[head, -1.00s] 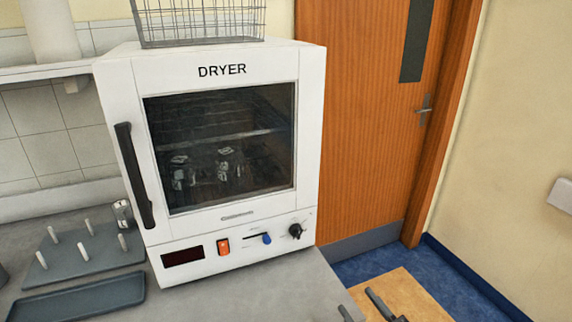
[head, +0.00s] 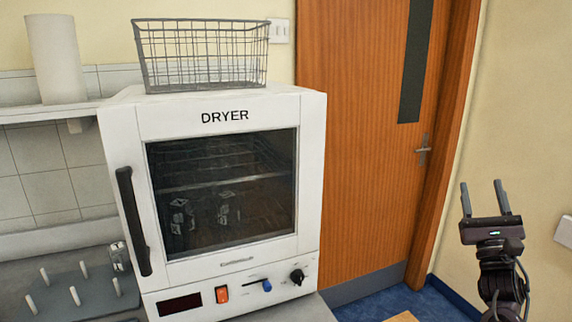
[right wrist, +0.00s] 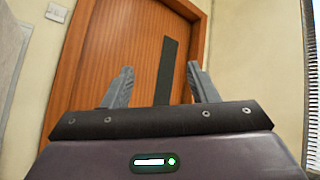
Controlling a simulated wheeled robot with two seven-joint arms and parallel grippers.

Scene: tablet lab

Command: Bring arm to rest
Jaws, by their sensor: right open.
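My right gripper (head: 485,198) is raised at the right side of the head view, pointing up, in front of the cream wall and clear of the dryer. Its two fingers are apart with nothing between them. In the right wrist view the open fingers (right wrist: 160,88) point toward the wooden door, and the gap between them is empty. My left gripper is not in view.
A white dryer (head: 222,105) with its door shut stands on the grey counter (head: 285,309). A wire basket (head: 200,55) sits on top. A grey peg rack (head: 80,292) lies at the lower left. A wooden door (head: 345,150) is behind. Space around my right gripper looks clear.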

